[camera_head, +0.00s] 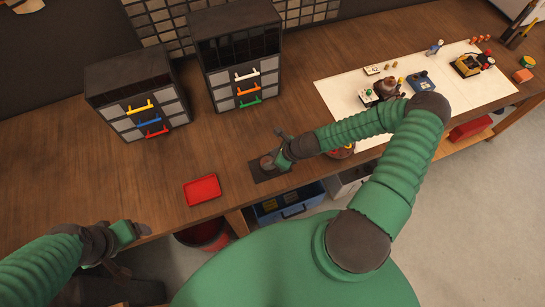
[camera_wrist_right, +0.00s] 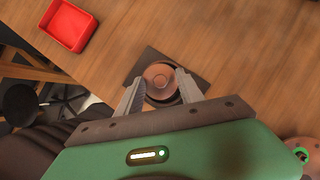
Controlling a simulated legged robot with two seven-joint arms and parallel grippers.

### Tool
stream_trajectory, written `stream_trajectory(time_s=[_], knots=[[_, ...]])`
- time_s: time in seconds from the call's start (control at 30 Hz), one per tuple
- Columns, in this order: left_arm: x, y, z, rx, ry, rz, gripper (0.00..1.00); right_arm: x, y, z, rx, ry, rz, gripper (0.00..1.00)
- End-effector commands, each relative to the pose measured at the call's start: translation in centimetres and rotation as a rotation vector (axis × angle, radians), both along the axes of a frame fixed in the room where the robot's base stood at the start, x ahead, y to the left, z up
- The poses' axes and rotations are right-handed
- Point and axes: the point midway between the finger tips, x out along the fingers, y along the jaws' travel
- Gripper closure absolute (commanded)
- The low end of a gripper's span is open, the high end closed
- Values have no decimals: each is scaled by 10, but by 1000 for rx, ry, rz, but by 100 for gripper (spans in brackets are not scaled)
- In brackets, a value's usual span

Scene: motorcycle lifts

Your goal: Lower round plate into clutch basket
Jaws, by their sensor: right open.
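In the right wrist view a round copper-brown plate (camera_wrist_right: 158,80) with a raised centre sits in or on a dark round part, which I take for the clutch basket (camera_wrist_right: 172,99). The gap between plate and basket is too small to judge. Both rest on a dark square mat (camera_wrist_right: 196,84). My right gripper (camera_wrist_right: 160,92) is open, its two fingers on either side of the round parts. In the head view the right gripper (camera_head: 279,150) is over the mat and the round part (camera_head: 267,162). My left gripper (camera_head: 137,231) is at the lower left, away from the mat.
A red tray (camera_head: 202,189) lies left of the mat. Two drawer cabinets (camera_head: 137,95) (camera_head: 238,60) stand behind. A white sheet (camera_head: 335,92) with small parts lies at the right. A blue bin (camera_head: 290,204) is below the bench edge. Bench between tray and cabinets is clear.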

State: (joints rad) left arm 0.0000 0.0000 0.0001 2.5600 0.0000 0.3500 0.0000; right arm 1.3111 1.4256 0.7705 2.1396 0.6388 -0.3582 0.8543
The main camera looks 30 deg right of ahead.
Motion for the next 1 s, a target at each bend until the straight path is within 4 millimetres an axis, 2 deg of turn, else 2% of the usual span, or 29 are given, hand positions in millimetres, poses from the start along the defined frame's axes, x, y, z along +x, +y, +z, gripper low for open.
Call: stream_trajectory(time_s=[0.17, 0.43, 0.7, 0.83, 1.0], knots=[[0, 0, -5, 0, 0, 0, 20, -7, -6, 13, -4, -2, 0, 56], [0, 0, -15, 0, 0, 0, 20, -38, -27, 70, -8, 0, -1, 56], [0, 0, -13, 0, 0, 0, 20, -65, -44, 124, -5, 1, -1, 56], [0, 0, -12, 0, 0, 0, 20, -72, -48, 137, -1, 2, -1, 56], [0, 0, -12, 0, 0, 0, 20, -74, -49, 142, 3, 2, -2, 56]])
